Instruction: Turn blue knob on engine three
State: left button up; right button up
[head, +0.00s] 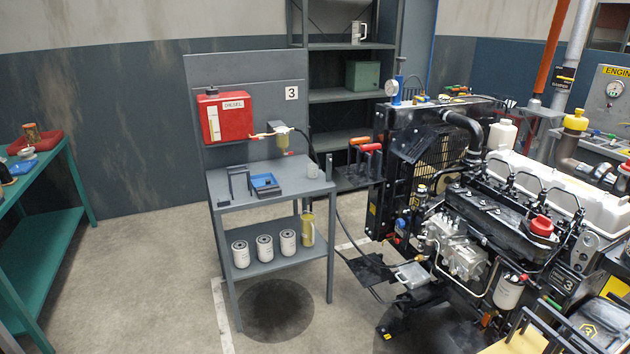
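Engine three (487,216), a dark diesel engine with a radiator at its left end, stands at the right in the head view. A plate with the number 3 (563,282) is on its lower right. A small blue part (401,223) shows low on the engine's left side, beside the radiator; it may be the blue knob, but it is too small to tell its shape or setting. A red cap (541,225) sits on top of the engine. Neither of my grippers is in view.
A grey bench (270,192) with a 3 sign (292,93) and a red diesel tank (226,117) stands left of the engine. White filters (264,247) stand on its lower shelf. A hose crosses the floor between them. A teal table (42,232) is at far left, with clear floor between.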

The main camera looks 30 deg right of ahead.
aim_at(400, 222)
jog(key=i+l+z, duration=0.1)
jog(key=i+z, duration=0.25)
jog(key=i, duration=0.2)
jog(key=i+j+z, duration=0.1)
jog(key=i+z, duration=0.3)
jog(key=i+j+z, duration=0.35)
jog(key=i, duration=0.3)
jog(key=l, duration=0.1)
